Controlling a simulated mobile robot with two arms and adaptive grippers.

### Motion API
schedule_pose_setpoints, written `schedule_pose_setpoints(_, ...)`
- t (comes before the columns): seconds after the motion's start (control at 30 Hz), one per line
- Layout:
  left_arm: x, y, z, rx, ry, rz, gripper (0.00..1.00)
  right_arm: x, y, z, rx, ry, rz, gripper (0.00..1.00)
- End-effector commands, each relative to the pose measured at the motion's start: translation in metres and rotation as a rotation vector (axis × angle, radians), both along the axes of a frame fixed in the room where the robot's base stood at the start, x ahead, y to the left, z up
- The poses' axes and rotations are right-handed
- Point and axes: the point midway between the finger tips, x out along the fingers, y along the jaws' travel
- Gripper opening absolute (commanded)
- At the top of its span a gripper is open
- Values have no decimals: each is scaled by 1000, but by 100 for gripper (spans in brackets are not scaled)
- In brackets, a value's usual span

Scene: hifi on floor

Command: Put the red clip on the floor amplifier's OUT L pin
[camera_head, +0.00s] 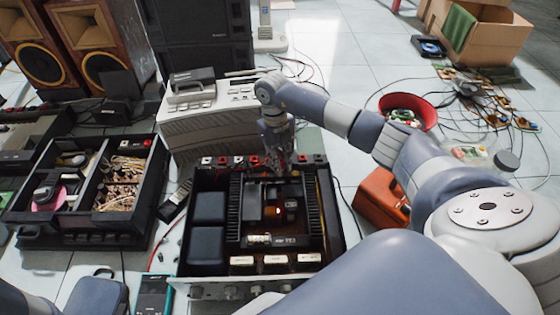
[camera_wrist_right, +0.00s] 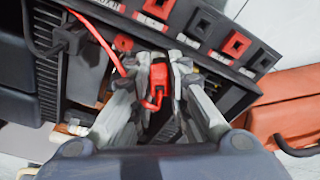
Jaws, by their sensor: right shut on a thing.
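The floor amplifier (camera_head: 208,265) stands open on the tiles, its insides showing. Along its far edge is a row of red, black and white terminals, which also shows in the right wrist view (camera_wrist_right: 235,43). My right gripper (camera_head: 280,168) is over that far edge. In the right wrist view my right gripper (camera_wrist_right: 160,75) is shut on the red clip (camera_wrist_right: 157,84), close beside the terminal row. A red lead (camera_wrist_right: 95,35) runs near it toward the upper left. I cannot tell whether the clip touches a pin. The pin labels are too small to read. My left gripper is not in view.
A pale machine (camera_head: 215,118) stands right behind the amplifier. A teal meter (camera_head: 154,292) lies at the front left. A red bowl (camera_head: 425,103) stands farther right.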

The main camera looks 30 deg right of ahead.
Motion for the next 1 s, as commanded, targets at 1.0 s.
schedule_pose_setpoints(1.0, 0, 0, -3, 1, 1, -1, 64, 0, 0, -8, 0, 1, 0, 37)
